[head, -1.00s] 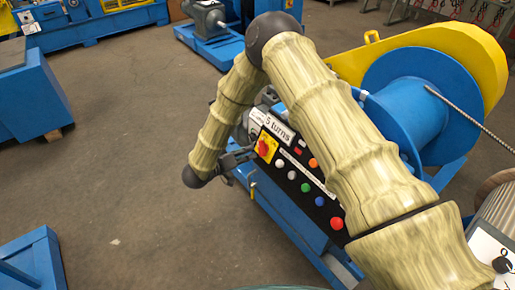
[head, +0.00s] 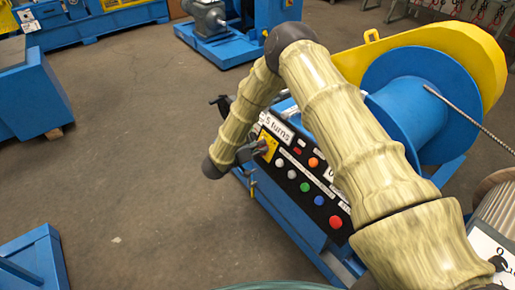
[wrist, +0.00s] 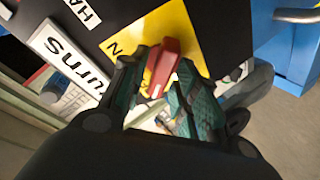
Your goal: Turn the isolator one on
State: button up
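The isolator's red handle (wrist: 165,62) stands out from a yellow plate (wrist: 180,25) with dark lettering in the wrist view. In the head view the yellow plate (head: 269,143) is at the upper left of the black control panel, and the handle is mostly hidden by my gripper (head: 259,148). In the wrist view my gripper (wrist: 158,84) is open, its two fingers on either side of the handle. The handle lies between the fingertips. I cannot tell whether either finger touches it.
The black panel also carries a "5 turns" label (head: 275,127), a green button (head: 305,187), a blue button (head: 319,200) and a large red button (head: 335,222). A blue drum (head: 405,105) and yellow guard (head: 470,50) stand behind my arm.

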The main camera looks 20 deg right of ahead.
grip_shut()
jog(key=shift+m, duration=0.4)
jog(key=m+b, duration=0.1)
jog(key=m, duration=0.2)
jog(key=shift+f+h+b, duration=0.1)
jog(key=shift+h+b, duration=0.2)
jog(key=m, duration=0.2)
jog(key=m+g+b, duration=0.1)
jog(key=m, duration=0.2)
jog(key=shift+m+g+h+b, duration=0.3)
jog(key=shift+h, duration=0.1)
jog(key=m+g+b, duration=0.1)
jog(key=m, duration=0.4)
jog(key=shift+s, duration=0.15)
jog(key=m, duration=0.2)
jog(key=m+g+b, duration=0.1)
jog(key=m, duration=0.2)
jog(key=shift+m+g+b, duration=0.3)
jog(key=shift+s+m, duration=0.1)
jog(key=shift+m, duration=0.2)
